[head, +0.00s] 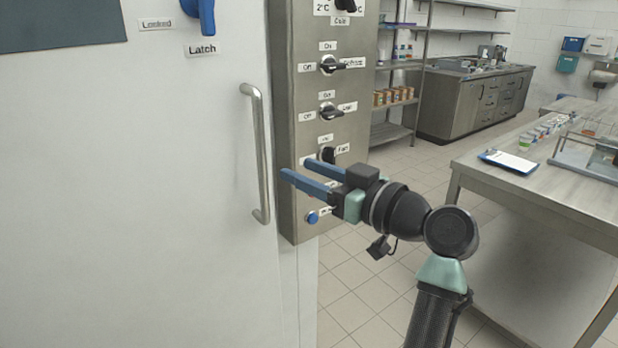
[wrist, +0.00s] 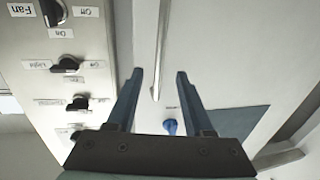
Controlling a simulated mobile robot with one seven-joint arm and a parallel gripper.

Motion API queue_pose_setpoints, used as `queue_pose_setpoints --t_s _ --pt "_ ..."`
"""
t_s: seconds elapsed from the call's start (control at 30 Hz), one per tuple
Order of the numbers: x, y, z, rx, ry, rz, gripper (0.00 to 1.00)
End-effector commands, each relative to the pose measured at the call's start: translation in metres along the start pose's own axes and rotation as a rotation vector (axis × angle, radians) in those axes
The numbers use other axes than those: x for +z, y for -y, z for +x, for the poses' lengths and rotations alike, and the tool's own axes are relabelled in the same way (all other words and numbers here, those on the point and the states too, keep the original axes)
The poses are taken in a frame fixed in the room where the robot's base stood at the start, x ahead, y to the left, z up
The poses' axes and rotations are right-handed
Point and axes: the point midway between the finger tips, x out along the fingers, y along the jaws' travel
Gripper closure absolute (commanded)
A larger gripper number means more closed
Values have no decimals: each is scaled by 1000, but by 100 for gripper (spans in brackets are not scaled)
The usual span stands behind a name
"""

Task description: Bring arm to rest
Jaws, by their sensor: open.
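My gripper (head: 296,172) is open and empty, its two blue fingers apart in front of the lower part of the grey control panel (head: 289,60). In the wrist view the fingers of my gripper (wrist: 160,74) point up toward the long metal door handle (wrist: 161,45), with nothing between them. The same handle (head: 259,150) stands upright on the white door (head: 130,190) in the head view, left of the fingertips. My arm comes up from the lower right, bent, with the gripper pointing left.
The panel bears several black knobs (head: 330,64) and a blue button (head: 313,218) just below the fingers. A blue latch (head: 206,14) is high on the door. A metal table (head: 480,185) with a clipboard (head: 509,161) stands at right. Tiled floor (head: 350,290) is open between.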

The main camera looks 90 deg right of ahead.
Motion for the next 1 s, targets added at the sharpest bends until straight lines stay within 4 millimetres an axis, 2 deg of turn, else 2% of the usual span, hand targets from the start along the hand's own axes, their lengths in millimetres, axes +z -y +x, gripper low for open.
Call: queue_pose_setpoints --t_s 0.1,0.2,0.83,0.93,1.0 --pt "0 0 -12 0 -1 -1 48" --pt "0 0 -17 0 -1 -1 48" --pt "-1 1 -17 -2 -1 -1 48" --pt "-6 17 -4 -17 -4 -6 48" --pt "-14 42 15 -37 -10 -13 48"
